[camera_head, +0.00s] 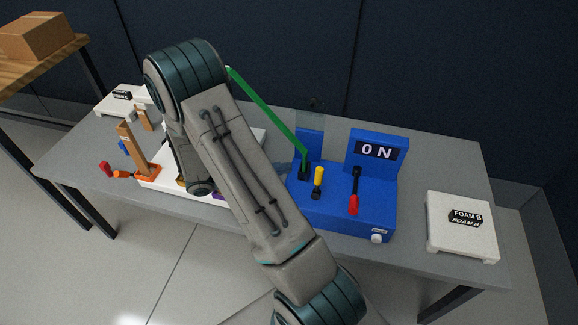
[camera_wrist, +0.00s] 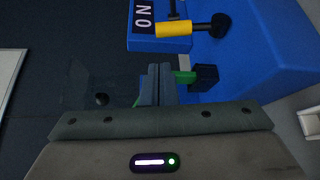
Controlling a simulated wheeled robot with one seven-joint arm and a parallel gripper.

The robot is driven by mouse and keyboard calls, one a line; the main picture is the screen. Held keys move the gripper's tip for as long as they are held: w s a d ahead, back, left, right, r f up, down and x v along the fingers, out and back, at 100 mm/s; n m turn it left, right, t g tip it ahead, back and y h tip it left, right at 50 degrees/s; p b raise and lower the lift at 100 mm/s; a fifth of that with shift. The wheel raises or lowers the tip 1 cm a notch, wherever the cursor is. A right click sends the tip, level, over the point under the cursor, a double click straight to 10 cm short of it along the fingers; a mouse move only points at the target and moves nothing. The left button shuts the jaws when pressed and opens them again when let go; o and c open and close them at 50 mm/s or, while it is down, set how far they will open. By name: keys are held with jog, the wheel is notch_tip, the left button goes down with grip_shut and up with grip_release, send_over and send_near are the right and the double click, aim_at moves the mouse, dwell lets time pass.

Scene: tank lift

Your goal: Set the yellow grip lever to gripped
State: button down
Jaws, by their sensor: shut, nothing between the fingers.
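The yellow grip lever (camera_head: 319,176) stands on the blue control box (camera_head: 350,212), between the green lever and the red-handled lever. It looks nearly upright in the head view. In the wrist view the yellow lever (camera_wrist: 173,29) sticks out leftward from its black base, above my fingers in the picture. My gripper (camera_wrist: 160,69) is shut and empty, with its fingertips apart from the yellow lever. The green lever (camera_wrist: 184,77) passes behind my fingers; I cannot tell whether they touch it. My arm hides most of my gripper in the head view.
The long green lever (camera_head: 270,112) rises leftward from the box. The red lever (camera_head: 353,202) stands below an "ON" panel (camera_head: 376,150). A white FOAM B block (camera_head: 462,242) lies at right on the grey table (camera_head: 412,258). An orange fixture (camera_head: 148,170) stands at left.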

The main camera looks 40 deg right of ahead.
aim_at(318, 180)
jog(key=x, duration=0.8)
jog(key=shift+d, duration=0.15)
jog(key=shift+s+f+b, duration=0.15)
jog(key=shift+b, duration=0.15)
